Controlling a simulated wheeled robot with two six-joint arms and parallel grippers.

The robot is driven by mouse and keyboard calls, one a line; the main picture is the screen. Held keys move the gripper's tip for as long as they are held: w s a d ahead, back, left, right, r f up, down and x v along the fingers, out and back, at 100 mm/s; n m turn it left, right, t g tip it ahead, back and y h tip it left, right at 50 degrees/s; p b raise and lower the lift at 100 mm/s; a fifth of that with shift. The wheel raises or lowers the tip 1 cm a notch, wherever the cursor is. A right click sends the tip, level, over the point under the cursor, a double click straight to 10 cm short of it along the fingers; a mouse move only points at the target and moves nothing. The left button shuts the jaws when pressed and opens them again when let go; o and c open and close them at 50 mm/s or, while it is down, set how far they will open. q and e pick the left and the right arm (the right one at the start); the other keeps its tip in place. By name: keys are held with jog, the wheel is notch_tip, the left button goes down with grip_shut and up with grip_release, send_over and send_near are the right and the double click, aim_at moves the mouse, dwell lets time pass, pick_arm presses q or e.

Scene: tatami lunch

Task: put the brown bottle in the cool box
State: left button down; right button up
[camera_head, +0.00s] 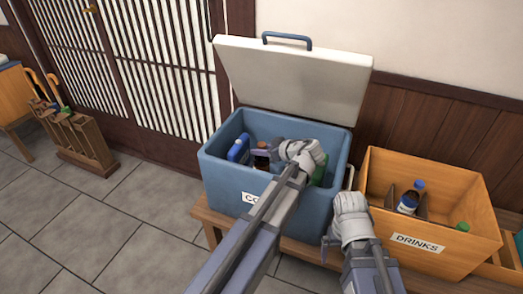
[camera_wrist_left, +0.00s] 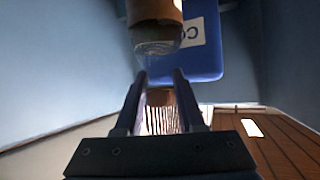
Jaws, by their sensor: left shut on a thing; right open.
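The blue cool box (camera_head: 225,185) stands open on a low wooden bench, its pale lid (camera_head: 290,80) raised at the back. My left gripper (camera_head: 270,153) reaches down inside it and is shut on the brown bottle (camera_head: 262,160), whose dark top shows beside the fingers. In the left wrist view, the fingers (camera_wrist_left: 163,88) close around a brown part of the bottle, and its wider body (camera_wrist_left: 155,35) extends toward the top edge. Whether the bottle touches the box floor is unclear. My right gripper (camera_head: 349,203) is open in front of the gap between the box and the drinks crate.
A blue pack (camera_head: 238,147) lies in the cool box left of the bottle, also in the left wrist view (camera_wrist_left: 205,50). Something green (camera_head: 319,170) sits at its right. The wooden drinks crate (camera_head: 460,255) holds a blue-capped bottle (camera_head: 410,198) and a green-topped item (camera_head: 462,227).

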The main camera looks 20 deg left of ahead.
pick_arm(q)
jog(key=shift+f+b, duration=0.4)
jog(key=shift+f, duration=0.15)
jog(key=c, duration=0.5)
grip_release()
pick_arm(e)
jog(key=shift+f, duration=0.5)
pick_arm(q)
jog(key=shift+r, duration=0.3)
pick_arm(e)
jog(key=shift+r, duration=0.25)
